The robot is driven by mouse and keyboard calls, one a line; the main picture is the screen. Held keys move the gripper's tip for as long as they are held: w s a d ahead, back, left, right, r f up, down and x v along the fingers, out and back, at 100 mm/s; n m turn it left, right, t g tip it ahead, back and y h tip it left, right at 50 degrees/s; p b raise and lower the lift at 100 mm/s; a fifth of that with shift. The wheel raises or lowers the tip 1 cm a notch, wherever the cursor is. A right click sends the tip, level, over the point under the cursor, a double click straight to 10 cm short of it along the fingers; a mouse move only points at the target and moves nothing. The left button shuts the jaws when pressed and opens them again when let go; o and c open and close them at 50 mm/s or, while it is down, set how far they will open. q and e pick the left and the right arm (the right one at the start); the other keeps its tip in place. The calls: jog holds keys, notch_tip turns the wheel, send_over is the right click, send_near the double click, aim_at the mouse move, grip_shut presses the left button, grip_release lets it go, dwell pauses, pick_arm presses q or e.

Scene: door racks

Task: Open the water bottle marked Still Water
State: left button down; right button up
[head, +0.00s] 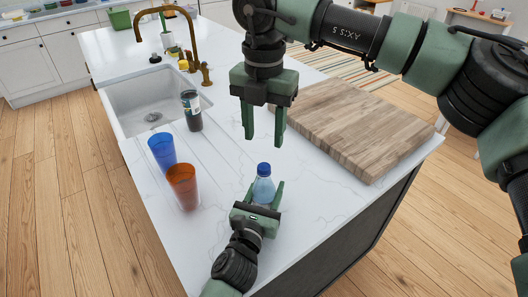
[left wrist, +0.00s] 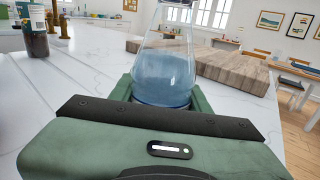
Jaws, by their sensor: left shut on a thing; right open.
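A small clear bottle with blue-tinted contents (head: 263,190) stands upright on the white counter near its front corner, with a blue cap (head: 264,169) on top. My left gripper (head: 264,197) is shut around the bottle's lower body. In the left wrist view the bottle (left wrist: 165,72) rises between the green fingers, and its top is cut off by the frame. No label text is readable. My right gripper (head: 264,138) is open and empty, pointing down above the counter, above and behind the cap and apart from it.
A blue cup (head: 162,151) and an orange cup (head: 183,187) stand left of the bottle. A dark jar (head: 191,110) stands by the sink (head: 150,98). A thick wooden board (head: 350,122) lies to the right. Counter around the bottle is clear.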

aim_at(264, 166)
jog(key=m, duration=1)
jog(key=shift+m, duration=0.3)
jog(key=shift+f, duration=4)
jog(key=shift+c, duration=0.4)
